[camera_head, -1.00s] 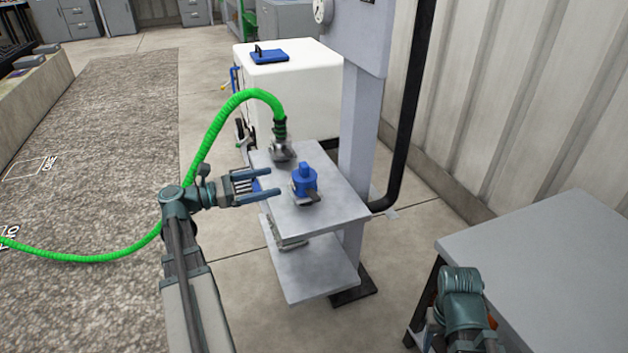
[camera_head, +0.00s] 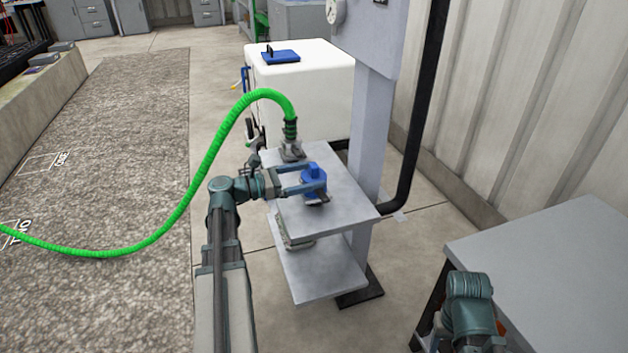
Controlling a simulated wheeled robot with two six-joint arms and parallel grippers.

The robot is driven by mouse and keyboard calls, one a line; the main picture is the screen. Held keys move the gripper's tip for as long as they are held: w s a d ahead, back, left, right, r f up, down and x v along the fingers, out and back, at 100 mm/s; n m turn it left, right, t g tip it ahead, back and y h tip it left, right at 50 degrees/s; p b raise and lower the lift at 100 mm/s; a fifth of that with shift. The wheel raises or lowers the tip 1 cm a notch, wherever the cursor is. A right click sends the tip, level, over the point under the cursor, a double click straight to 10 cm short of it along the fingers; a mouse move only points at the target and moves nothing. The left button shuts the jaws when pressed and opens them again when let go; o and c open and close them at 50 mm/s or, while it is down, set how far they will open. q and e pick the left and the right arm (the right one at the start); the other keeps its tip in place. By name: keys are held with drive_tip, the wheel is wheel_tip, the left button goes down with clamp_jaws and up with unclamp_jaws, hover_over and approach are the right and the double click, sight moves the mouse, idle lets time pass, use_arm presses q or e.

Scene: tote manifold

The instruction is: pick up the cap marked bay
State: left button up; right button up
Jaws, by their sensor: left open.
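A blue cap (camera_head: 313,175) with a knob on top sits upright on the upper shelf of the grey metal stand (camera_head: 345,201). No marking on it can be read from here. My left gripper (camera_head: 322,180) reaches in from the left with its jaws open. Its two blue-grey fingers lie on either side of the cap, one on the far side and one on the near side. I cannot tell whether they touch it. The near finger hides part of the cap's lower body. Of my right arm only a link shows at bottom right; its fingers are not visible.
A green hose (camera_head: 223,137) arches behind my left arm to a metal coupling (camera_head: 291,151) at the shelf's back, close to the gripper. A grey post (camera_head: 366,130) rises behind the shelf. A white tote (camera_head: 305,90) stands beyond. A grey table (camera_head: 560,270) is at right.

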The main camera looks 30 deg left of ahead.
use_arm(q)
drive_tip(key=x, duration=0.4)
drive_tip(key=shift+w+d+f, duration=0.1)
drive_tip(key=shift+w+f, duration=0.1)
drive_tip(key=shift+w, duration=0.15)
drive_tip(key=shift+c, duration=0.3)
drive_tip(key=c, duration=1.3)
drive_tip(key=shift+r, duration=0.1)
wheel_tip(320, 180, up, 10)
drive_tip(key=p, duration=0.9)
drive_tip(key=shift+p, duration=0.4)
